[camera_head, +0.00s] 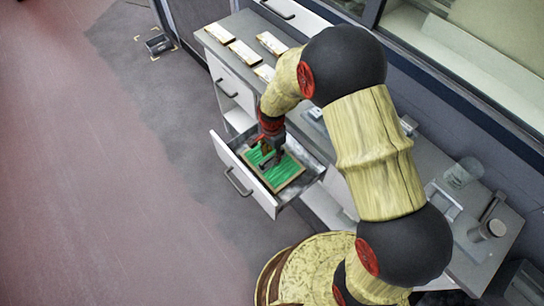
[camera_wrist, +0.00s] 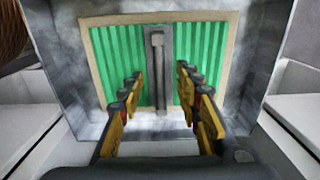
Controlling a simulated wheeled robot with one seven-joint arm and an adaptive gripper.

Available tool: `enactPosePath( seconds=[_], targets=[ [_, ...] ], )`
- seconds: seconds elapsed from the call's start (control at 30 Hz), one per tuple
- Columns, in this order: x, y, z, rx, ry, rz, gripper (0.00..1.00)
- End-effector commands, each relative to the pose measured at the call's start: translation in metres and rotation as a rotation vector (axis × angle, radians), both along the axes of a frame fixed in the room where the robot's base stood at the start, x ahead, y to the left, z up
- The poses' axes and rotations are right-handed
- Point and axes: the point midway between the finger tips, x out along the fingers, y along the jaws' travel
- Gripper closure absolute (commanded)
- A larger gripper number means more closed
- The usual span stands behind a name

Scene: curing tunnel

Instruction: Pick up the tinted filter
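The tinted filter (camera_head: 287,172) is a flat green ridged panel in a pale frame. It lies in the open drawer (camera_head: 238,182) of the cabinet. In the wrist view, the filter (camera_wrist: 103,55) fills the upper middle, and a grey upright bar (camera_wrist: 158,62) runs along its centre. My gripper (camera_head: 268,161) is over the filter, inside the drawer's outline. In the wrist view, its two fingers (camera_wrist: 158,78) are apart, one on each side of the bar, with nothing held. I cannot tell whether the fingertips touch the panel. My gripper hides part of the filter in the head view.
Several pale flat pieces (camera_head: 219,33) lie on the grey countertop (camera_head: 236,20). A clear glass jar (camera_head: 463,172) and a metal cylinder (camera_head: 487,230) stand on the counter at right. Drawer walls (camera_wrist: 255,60) surround the filter closely. Floor to the left is mostly clear.

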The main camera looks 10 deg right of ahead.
Motion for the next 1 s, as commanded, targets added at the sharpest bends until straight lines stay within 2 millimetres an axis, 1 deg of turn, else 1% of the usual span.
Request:
enactPosePath(
  seconds=[0.17, 1.0],
  targets=[
    [0.0000, 0.0000, 0.0005, 0.000, 0.000, 0.000, 0.68],
    [0.0000, 0.0000, 0.0004, 0.000, 0.000, 0.000, 0.92]
  ],
)
